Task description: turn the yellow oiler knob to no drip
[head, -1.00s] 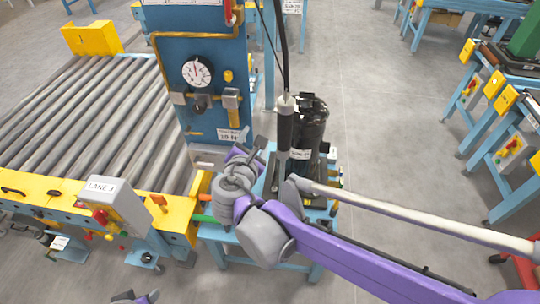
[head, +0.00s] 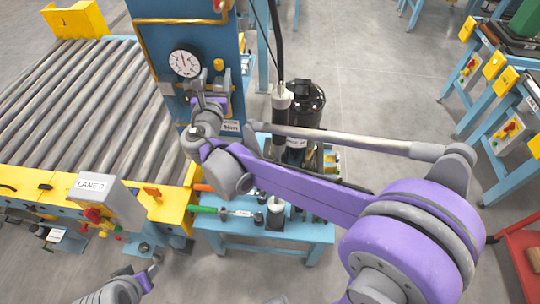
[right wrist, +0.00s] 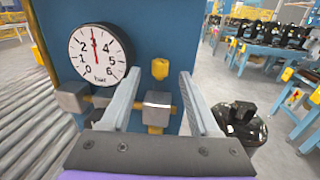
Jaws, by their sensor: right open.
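The small yellow oiler knob (head: 218,64) sits on the blue panel (head: 150,50), right of the round pressure gauge (head: 185,63). In the right wrist view the knob (right wrist: 160,69) stands upright above a grey block (right wrist: 157,108) and shows between my fingers. My right gripper (head: 214,88) is in front of the panel below the knob; its open fingers (right wrist: 160,78) frame the knob without visible contact. No drip marking can be read. Part of my left gripper (head: 137,275) shows at the lower left, far from the panel; its jaw state is unclear.
A grey roller conveyor (head: 75,105) with yellow ends lies left of the panel. A black cylindrical unit (head: 303,105) stands right of it on a blue bench (head: 285,232). A grey box (head: 105,200) labelled LANE stands at the conveyor's front.

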